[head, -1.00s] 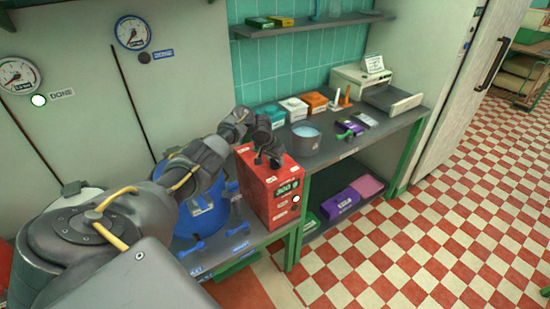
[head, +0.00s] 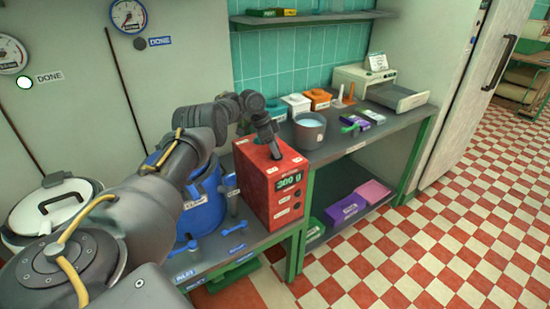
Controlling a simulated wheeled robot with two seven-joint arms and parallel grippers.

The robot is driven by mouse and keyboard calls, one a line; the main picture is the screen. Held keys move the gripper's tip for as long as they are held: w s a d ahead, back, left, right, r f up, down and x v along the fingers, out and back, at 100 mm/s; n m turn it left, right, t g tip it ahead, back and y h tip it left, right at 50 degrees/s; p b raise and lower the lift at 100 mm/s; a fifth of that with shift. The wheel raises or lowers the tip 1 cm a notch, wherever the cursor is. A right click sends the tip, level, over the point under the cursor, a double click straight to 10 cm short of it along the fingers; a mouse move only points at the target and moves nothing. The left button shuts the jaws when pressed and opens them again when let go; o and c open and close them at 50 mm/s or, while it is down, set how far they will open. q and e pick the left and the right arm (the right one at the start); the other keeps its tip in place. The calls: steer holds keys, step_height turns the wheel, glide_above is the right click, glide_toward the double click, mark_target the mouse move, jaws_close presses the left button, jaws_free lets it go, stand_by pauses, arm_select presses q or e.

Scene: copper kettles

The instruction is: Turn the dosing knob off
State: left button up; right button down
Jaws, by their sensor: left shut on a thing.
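The red dosing box (head: 284,198) stands on the grey bench with a green "300 g" display (head: 289,181) on its front. My left gripper (head: 277,153) points down onto the top of the box. It is shut on a small part there, which I take to be the dosing knob; the fingers hide it, so its setting cannot be read. The small round spot low on the box front looks unlit. My right gripper is out of view.
A blue container (head: 201,205) stands close left of the box, with blue valve handles (head: 237,249) in front. A grey pot (head: 309,131) stands behind right. A white-lidded pot (head: 52,207) is at far left. The checkered floor (head: 430,220) is clear.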

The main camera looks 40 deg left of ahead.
arm_select(q)
steer(key=shift+f+m+g+h+b, duration=0.15)
steer(key=shift+m+g+h+b, duration=0.15)
steer(key=shift+m+b, duration=0.65)
steer(key=shift+m, duration=0.45)
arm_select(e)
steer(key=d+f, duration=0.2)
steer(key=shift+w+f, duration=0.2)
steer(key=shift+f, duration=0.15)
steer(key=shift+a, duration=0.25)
arm_select(q)
steer(key=o, duration=1)
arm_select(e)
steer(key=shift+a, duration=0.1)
